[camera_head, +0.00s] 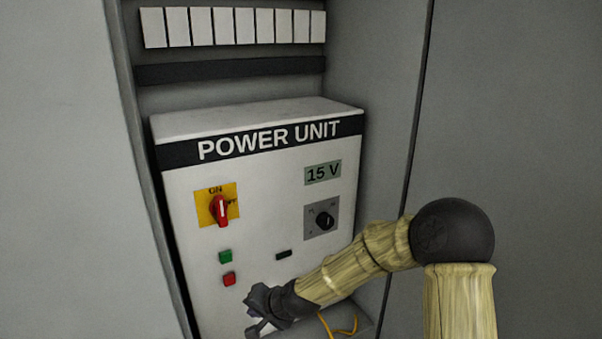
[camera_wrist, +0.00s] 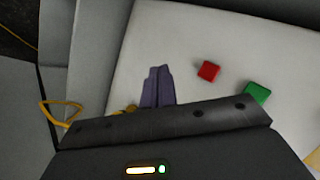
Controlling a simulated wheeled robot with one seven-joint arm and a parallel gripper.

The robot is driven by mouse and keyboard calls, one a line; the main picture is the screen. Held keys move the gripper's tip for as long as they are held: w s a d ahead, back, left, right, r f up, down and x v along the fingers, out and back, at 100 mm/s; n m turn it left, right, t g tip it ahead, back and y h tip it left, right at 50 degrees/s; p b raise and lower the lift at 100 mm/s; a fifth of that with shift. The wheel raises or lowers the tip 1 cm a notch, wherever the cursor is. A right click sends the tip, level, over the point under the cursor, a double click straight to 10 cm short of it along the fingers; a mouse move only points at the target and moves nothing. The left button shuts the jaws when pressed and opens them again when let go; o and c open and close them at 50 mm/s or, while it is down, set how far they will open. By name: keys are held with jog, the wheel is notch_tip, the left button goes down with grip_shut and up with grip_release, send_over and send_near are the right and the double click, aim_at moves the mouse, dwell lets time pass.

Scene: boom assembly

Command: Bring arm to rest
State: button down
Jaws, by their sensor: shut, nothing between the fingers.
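My gripper (camera_head: 262,325) is low in front of the power unit (camera_head: 270,220), below and right of the red button (camera_head: 229,279), in the head view. In the wrist view its two purple-grey fingers (camera_wrist: 157,87) are together with nothing between them. The arm reaches in from the right, bent at a dark round joint. The wrist view shows the red button (camera_wrist: 208,71) to the right of the fingertips and the green button (camera_wrist: 257,93) further right. I cannot tell whether the fingers touch the panel.
The unit stands inside a grey cabinet (camera_head: 375,90). Its panel has a red rotary switch (camera_head: 221,209) pointing up at ON, a black knob (camera_head: 324,220) and a display (camera_head: 323,173) reading 15 V. A yellow cable (camera_head: 345,331) lies near the cabinet floor.

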jog(key=s+d+n+g+h, duration=0.1)
jog(key=s+d+h, duration=0.1)
jog(key=s+d, duration=0.3)
jog(key=s+d+r+n+h+b, duration=0.1)
jog(key=s+d, duration=0.5)
jog(key=d, duration=0.8)
jog(key=s+d+n+g+h+b, duration=0.1)
jog(key=s+d+h, duration=0.3)
jog(key=d, duration=0.6)
jog(key=shift+s+r+g, duration=0.15)
jog(key=shift+s+g, duration=0.15)
jog(key=shift+s, duration=0.95)
